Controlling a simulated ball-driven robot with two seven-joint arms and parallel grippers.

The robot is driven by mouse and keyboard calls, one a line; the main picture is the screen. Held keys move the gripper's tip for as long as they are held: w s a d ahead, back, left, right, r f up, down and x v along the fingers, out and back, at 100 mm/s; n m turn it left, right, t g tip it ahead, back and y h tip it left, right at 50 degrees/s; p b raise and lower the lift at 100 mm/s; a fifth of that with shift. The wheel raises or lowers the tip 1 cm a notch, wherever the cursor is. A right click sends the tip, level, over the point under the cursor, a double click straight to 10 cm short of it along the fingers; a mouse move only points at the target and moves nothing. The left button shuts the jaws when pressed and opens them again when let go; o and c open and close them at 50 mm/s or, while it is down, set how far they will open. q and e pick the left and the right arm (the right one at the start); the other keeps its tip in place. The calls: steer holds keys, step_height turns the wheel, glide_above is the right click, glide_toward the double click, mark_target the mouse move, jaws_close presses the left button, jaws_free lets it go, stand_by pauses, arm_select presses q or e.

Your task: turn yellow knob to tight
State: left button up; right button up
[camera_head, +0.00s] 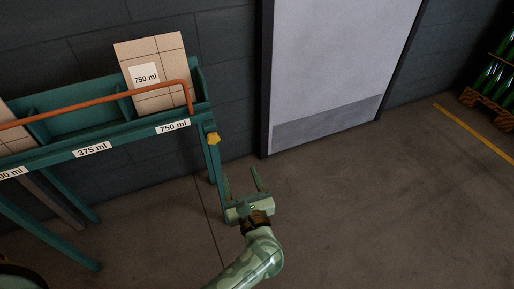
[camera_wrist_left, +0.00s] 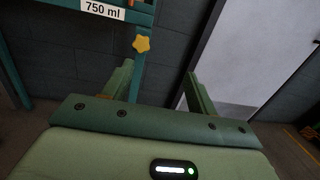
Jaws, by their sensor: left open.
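The yellow knob (camera_head: 213,138) is a small lobed knob on the right end of the green rack, by the top of its right leg. It also shows in the left wrist view (camera_wrist_left: 141,44), beyond the left finger and a little above its tip. My left gripper (camera_head: 242,178) is open and empty, below and to the right of the knob in the head view. Its two fingers also show in the left wrist view (camera_wrist_left: 160,82), spread wide and apart from the knob. My right gripper is in neither view.
The green rack (camera_head: 125,135) carries an orange rail (camera_head: 95,105) and a tan carton (camera_head: 157,88) labelled 750 ml. A grey door (camera_head: 340,60) stands in the dark wall behind. Green bottles on a pallet (camera_head: 488,104) are at far right. The middle floor is clear.

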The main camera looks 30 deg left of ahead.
arm_select(q)
steer(key=s+n+g, duration=0.1)
steer(key=n, duration=0.2)
steer(key=n+b, duration=0.1)
steer(key=b, duration=0.2)
glide_toward(214, 140)
steer(key=shift+g+y, duration=0.4)
steer(key=x, duration=0.4)
steer(key=shift+w+a+f, duration=0.15)
steer(key=shift+w+f, duration=0.1)
steer(key=shift+w, duration=0.15)
steer(key=x, duration=0.3)
steer(key=shift+w+a+r+b, duration=0.1)
steer(key=shift+w+a+b, duration=0.2)
steer(key=shift+b, duration=0.1)
steer(key=shift+w+a+r, duration=0.1)
steer(key=shift+w+a, duration=0.1)
steer(key=shift+a, duration=0.05)
steer(key=c, duration=1)
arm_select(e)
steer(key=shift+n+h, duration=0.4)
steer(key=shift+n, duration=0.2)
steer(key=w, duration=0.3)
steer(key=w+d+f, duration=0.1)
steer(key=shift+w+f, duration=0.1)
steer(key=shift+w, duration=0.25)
